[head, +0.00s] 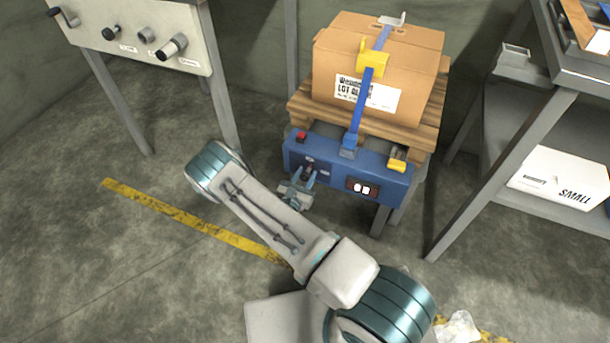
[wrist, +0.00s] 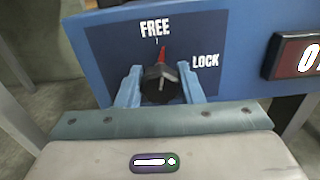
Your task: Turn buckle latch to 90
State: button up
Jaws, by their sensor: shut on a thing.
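The buckle latch is a black knob (wrist: 159,84) with a red pointer, on a dark blue plate marked FREE at the top and LOCK at the right. The pointer is at FREE, leaning very slightly right. My gripper (wrist: 160,88) has one finger on each side of the knob and is shut on it. In the head view, my gripper (head: 303,180) is at the front of the blue panel (head: 330,172), and the knob there is mostly hidden by the fingers. A blue strap (head: 361,100) with a yellow buckle (head: 372,62) runs over the carton.
A carton (head: 335,55) rests on a wooden pallet (head: 420,132) above the panel. A red display (wrist: 300,55) is right of the knob. A grey rack (head: 500,180) stands at right and a control panel (head: 90,30) at upper left. Floor at left is clear.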

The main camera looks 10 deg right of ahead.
jog(key=m+p, duration=0.2)
jog(key=m, duration=0.5)
jog(key=m+p, duration=0.1)
jog(key=m, duration=0.3)
jog(key=shift+m, duration=0.4)
jog(key=shift+f+m+p, duration=0.1)
jog(key=shift+m+p, duration=0.4)
jog(key=shift+m, duration=1.1)
jog(key=o, duration=1)
jog(key=shift+c, duration=0.2)
jog(key=shift+s, duration=0.1)
jog(key=p+v, duration=0.2)
jog(key=v, duration=1.1)
jog(key=shift+s+a, duration=0.3)
